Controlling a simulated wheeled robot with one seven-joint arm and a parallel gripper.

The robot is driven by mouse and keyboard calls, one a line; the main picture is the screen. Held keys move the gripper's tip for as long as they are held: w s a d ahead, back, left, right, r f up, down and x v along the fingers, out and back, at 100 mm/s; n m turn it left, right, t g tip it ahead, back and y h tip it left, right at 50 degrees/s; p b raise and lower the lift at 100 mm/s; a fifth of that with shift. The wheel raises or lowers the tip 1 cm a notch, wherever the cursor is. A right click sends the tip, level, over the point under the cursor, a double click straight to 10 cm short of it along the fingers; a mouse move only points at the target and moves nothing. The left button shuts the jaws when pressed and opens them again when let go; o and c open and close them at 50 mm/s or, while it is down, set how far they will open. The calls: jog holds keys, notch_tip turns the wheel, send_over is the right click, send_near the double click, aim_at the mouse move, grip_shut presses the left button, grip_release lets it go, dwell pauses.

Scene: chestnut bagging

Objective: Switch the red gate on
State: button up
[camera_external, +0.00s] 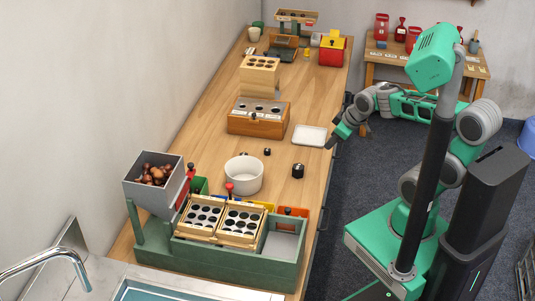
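The green bagging machine (225,260) stands at the near end of the long wooden counter. A grey hopper (146,190) full of brown chestnuts (154,174) sits at its left. A red panel (184,193), apparently the red gate, is at the hopper's right side, with a dark knob (190,167) near its top. Its exact position is too small to tell. A red-topped lever (229,187) stands right of it, in front of the white pot. My gripper (332,142) hangs by the counter's right edge, far from the gate and touching nothing visible; its finger opening is unclear.
Two trays with round holes (241,221) sit on the machine. A white pot (244,175), small black blocks (298,171), a white tray (310,136) and a wooden box (257,118) stand behind. Bare counter lies around the blocks. A sink (160,291) is at the front.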

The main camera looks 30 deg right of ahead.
aim_at(185, 186)
jog(key=w+a+n+t+y+b, duration=0.1)
jog(key=a+n, duration=0.2)
jog(key=a, duration=0.2)
jog(key=w+a+f+n+y+b, duration=0.1)
jog(key=w+a+n+y, duration=0.1)
jog(key=a, duration=0.3)
jog(key=w+a+f+n+t+y+b, duration=0.1)
jog(key=w+a+n+b, duration=0.1)
jog(key=a+n, duration=0.2)
jog(key=shift+a+t, duration=0.3)
jog(key=shift+a, duration=0.15)
grip_shut()
jog(key=s+a+r+n+y+b, duration=0.2)
jog(key=a+n+y, duration=0.2)
jog(key=a, duration=0.6)
jog(key=s+a+r+n+y+b, duration=0.2)
jog(key=a+n+y, duration=0.3)
jog(key=a+n, duration=0.3)
jog(key=s+a+r, duration=0.1)
jog(key=a, duration=0.2)
jog(key=shift+s+n+t+b, duration=0.3)
jog(key=shift+n+t, duration=0.1)
jog(key=shift+a, duration=0.1)
